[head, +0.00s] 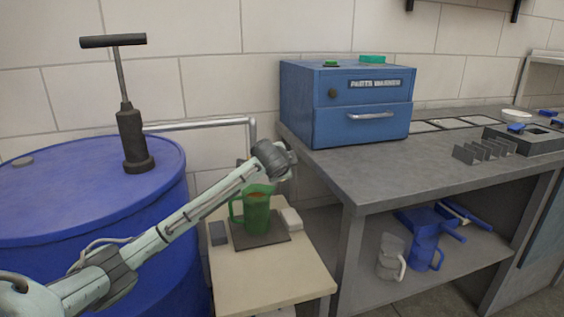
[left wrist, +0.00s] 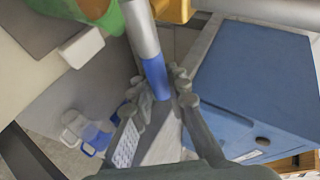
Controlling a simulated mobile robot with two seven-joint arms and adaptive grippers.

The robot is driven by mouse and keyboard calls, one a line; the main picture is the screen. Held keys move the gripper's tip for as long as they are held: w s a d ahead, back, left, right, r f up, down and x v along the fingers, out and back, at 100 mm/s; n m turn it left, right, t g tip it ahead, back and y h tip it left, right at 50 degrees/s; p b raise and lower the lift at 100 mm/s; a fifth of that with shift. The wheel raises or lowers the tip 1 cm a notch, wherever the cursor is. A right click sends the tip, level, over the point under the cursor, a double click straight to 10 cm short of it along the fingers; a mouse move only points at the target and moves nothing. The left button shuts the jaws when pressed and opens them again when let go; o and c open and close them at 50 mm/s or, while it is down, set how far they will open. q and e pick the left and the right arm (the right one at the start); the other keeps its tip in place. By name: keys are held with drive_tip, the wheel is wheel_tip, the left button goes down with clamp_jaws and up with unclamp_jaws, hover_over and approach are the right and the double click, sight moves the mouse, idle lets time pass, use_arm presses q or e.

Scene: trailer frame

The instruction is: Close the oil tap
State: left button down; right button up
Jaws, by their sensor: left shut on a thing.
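The oil tap's lever (left wrist: 142,28) shows in the left wrist view as a silver bar with a blue end (left wrist: 155,76). A yellow-brass part (left wrist: 172,10) at the top edge looks like the tap body. My left gripper (left wrist: 166,92) is shut on the blue end, one finger on each side. In the head view my left gripper (head: 286,166) is above and right of the green jug, and my wrist hides the tap. The blue drum (head: 60,205) carries a metal pipe (head: 195,125) that bends down behind my wrist. My right gripper is in neither view.
A green jug (head: 257,213) with brownish contents stands on a dark mat on the small table (head: 270,275). A white block (head: 291,218) is beside it. A hand pump (head: 131,140) tops the drum.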

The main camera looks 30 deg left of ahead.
use_arm(q)
drive_tip(key=shift+f+m+g+y, duration=0.3)
drive_tip(key=shift+f+g, duration=0.2)
idle(0.3)
drive_tip(key=c, duration=1.5)
unclamp_jaws()
drive_tip(key=shift+o, duration=0.2)
drive_tip(key=v, duration=1.2)
